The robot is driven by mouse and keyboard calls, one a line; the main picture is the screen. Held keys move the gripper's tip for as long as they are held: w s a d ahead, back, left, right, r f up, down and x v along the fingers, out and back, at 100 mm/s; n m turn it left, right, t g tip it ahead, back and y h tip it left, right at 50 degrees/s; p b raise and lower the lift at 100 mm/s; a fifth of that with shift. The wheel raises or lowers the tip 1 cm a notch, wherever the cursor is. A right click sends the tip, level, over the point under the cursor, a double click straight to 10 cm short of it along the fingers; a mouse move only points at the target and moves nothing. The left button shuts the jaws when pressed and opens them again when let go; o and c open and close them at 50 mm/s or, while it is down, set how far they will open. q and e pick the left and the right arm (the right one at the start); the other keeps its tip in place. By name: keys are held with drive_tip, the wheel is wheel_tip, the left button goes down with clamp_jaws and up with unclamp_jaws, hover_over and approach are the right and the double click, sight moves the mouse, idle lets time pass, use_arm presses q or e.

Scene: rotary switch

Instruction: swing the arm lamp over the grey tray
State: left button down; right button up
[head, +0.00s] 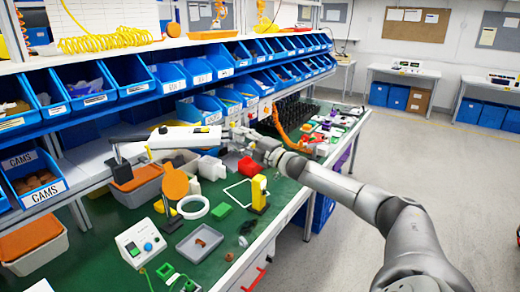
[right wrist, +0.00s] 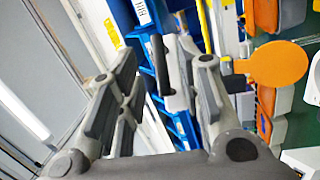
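The arm lamp has a long white head (head: 185,138) and a dark arm on a post (head: 121,165) at the left of the green bench. Its head points right, above and behind the grey tray (head: 199,243). The tray lies near the bench's front, with a small brown piece in it. My right gripper (head: 240,138) is close to the right end of the lamp head; I cannot tell whether they touch. My left gripper is not in view.
An orange disc (head: 174,184) on a stand rises between lamp and tray. A white control box (head: 140,243) stands left of the tray, a yellow upright device (head: 258,193) to its right. Blue bins (head: 130,75) line the back. A white ring (head: 193,207) lies behind the tray.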

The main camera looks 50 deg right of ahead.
drive_tip(key=s+f, duration=0.1)
drive_tip(key=s, duration=0.7)
drive_tip(key=shift+s+d, duration=0.2)
drive_tip(key=shift+d, duration=0.1)
drive_tip(key=shift+f, duration=0.1)
idle(0.6)
